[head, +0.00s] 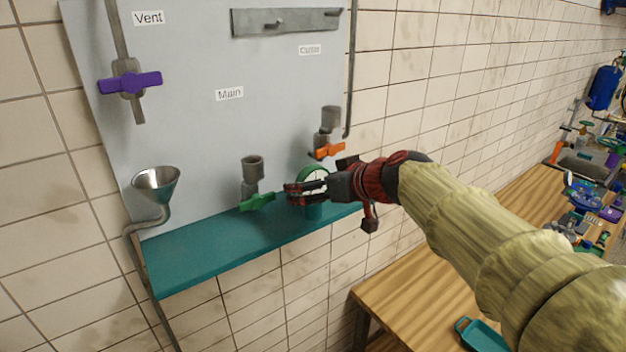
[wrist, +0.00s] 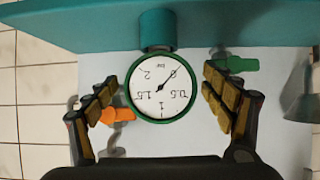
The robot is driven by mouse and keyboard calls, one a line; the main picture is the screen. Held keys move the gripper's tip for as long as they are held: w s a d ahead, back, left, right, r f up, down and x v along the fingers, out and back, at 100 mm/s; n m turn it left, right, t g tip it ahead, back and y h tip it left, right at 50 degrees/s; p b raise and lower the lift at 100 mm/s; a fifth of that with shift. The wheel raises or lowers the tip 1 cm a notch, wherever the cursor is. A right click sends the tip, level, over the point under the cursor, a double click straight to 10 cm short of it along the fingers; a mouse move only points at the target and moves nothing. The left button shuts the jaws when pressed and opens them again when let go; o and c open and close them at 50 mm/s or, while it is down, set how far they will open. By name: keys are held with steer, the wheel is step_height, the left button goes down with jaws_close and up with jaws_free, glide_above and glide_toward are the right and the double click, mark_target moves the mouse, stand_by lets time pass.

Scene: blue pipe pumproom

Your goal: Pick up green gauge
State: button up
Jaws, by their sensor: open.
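The green gauge (head: 315,178) has a green rim and a white dial, and stands upright on the teal shelf (head: 200,252). In the wrist view the gauge (wrist: 161,88) appears upside down, its green base (wrist: 158,36) against the shelf (wrist: 80,27). My gripper (head: 297,192) is open in front of the gauge and partly hides it in the head view. In the wrist view my gripper's fingers (wrist: 160,103) lie on either side of the dial, with gaps showing between them and the rim.
A green valve handle (head: 258,201) is left of my gripper, and an orange handle (head: 328,150) is behind it on the panel. A purple valve (head: 130,82) and a metal funnel (head: 157,184) are at left. A wooden bench (head: 415,290) with a teal tray (head: 482,336) stands below.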

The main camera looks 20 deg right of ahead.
steer(key=shift+w+a+f, duration=0.1)
steer(key=shift+w+f, duration=0.1)
steer(key=shift+w, duration=0.15)
steer(key=shift+s, duration=0.1)
steer(key=shift+c, duration=0.7)
steer(key=c, duration=1.3)
